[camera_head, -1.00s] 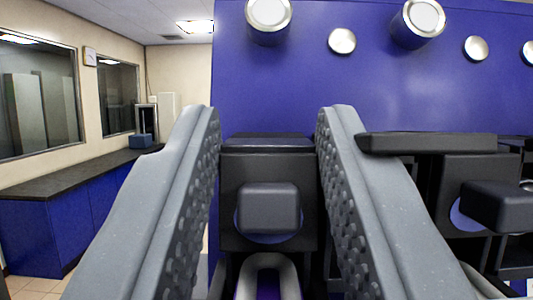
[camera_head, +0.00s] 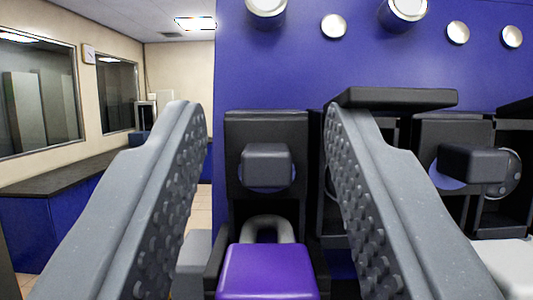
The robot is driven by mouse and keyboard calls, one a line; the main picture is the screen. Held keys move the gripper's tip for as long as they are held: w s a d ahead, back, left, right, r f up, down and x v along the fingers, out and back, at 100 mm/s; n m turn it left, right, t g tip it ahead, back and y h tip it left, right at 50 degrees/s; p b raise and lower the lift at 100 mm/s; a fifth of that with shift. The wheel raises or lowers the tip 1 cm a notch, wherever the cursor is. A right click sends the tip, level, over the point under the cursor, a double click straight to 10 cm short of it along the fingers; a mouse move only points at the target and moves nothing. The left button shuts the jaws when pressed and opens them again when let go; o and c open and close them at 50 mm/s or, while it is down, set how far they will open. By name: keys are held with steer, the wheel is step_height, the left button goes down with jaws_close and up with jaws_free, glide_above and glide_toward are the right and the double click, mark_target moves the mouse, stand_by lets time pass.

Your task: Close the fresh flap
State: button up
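My gripper (camera_head: 266,112) is open, with one grey studded finger on each side of the picture and nothing between them. Straight ahead, a black upright holder (camera_head: 265,128) with a square black knob (camera_head: 266,165) shows between the fingers, beyond them. Its front panel looks upright. A flat black flap (camera_head: 395,98) sticks out level from the neighbouring holder on the right, just above and beside my right finger. I cannot tell whether they touch, or which part is the fresh flap; no label is readable.
A purple block (camera_head: 266,272) and a grey loop (camera_head: 269,229) sit low in the middle. More black holders (camera_head: 455,130) stand at the right against the blue wall (camera_head: 270,60). A dark counter (camera_head: 75,180) runs along the left. A white surface shows at lower right.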

steer(key=b+v, duration=1.2)
steer(key=b, duration=0.2)
steer(key=shift+f, duration=0.25)
steer(key=s+f+g+p, duration=0.1)
steer(key=s+f+g, duration=0.3)
steer(key=s, duration=0.9)
steer(key=s+f+g+p, duration=0.1)
steer(key=s+f+g, duration=0.3)
steer(key=s+f, duration=0.5)
steer(key=s, duration=0.5)
steer(key=shift+d+f, duration=0.2)
steer(key=shift+d, duration=0.05)
